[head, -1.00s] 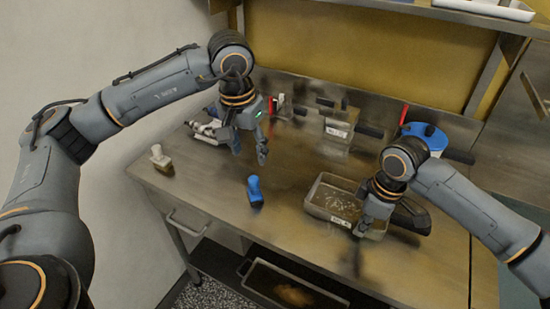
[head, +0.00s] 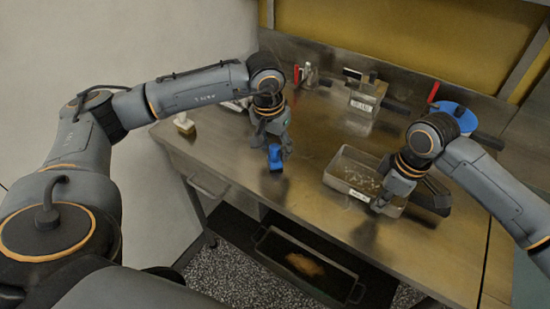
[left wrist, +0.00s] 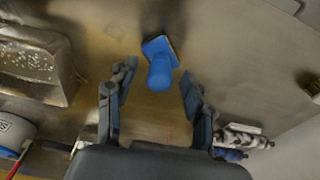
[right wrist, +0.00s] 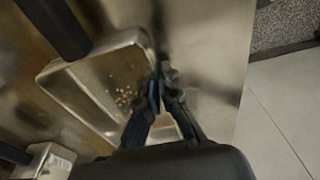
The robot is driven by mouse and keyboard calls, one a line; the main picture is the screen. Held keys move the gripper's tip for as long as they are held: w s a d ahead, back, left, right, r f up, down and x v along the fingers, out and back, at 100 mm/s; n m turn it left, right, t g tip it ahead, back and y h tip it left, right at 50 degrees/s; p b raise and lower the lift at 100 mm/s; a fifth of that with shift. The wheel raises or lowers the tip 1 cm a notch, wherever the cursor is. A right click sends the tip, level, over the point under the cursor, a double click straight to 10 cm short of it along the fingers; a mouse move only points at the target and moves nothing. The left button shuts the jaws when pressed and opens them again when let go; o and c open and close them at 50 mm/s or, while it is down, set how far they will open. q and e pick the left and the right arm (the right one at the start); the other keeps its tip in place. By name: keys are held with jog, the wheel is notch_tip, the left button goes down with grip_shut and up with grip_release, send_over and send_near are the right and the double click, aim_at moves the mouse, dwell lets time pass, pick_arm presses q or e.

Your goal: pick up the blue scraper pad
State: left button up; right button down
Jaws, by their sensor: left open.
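The blue scraper pad (head: 275,157) lies on the steel table, with its blue knob-like handle up. In the left wrist view the pad (left wrist: 160,64) sits just beyond and between the fingertips. My left gripper (head: 270,146) is open and empty, right at the pad in the head view, with its fingers apart on either side in the left wrist view (left wrist: 158,82). I cannot see any contact. My right gripper (head: 381,204) is at the near right edge of the metal tray; its fingertips are together in the right wrist view (right wrist: 161,74), with nothing visible between them.
The metal tray (head: 334,178) with pale bits inside stands right of the pad. Behind are a metal container (head: 363,99) and a blue round tub (head: 455,115). A dark pan (head: 308,276) sits below. The table's front middle is clear.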

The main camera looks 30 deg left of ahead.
aim_at(276, 146)
pick_arm(q)
jog(key=shift+w+f, duration=0.1)
jog(key=shift+f, duration=0.4)
grip_shut()
notch_tip(276, 146, up, 10)
jog(key=shift+r, duration=0.1)
jog(key=c, duration=0.7)
grip_release()
jog(key=shift+d, duration=0.1)
grip_shut()
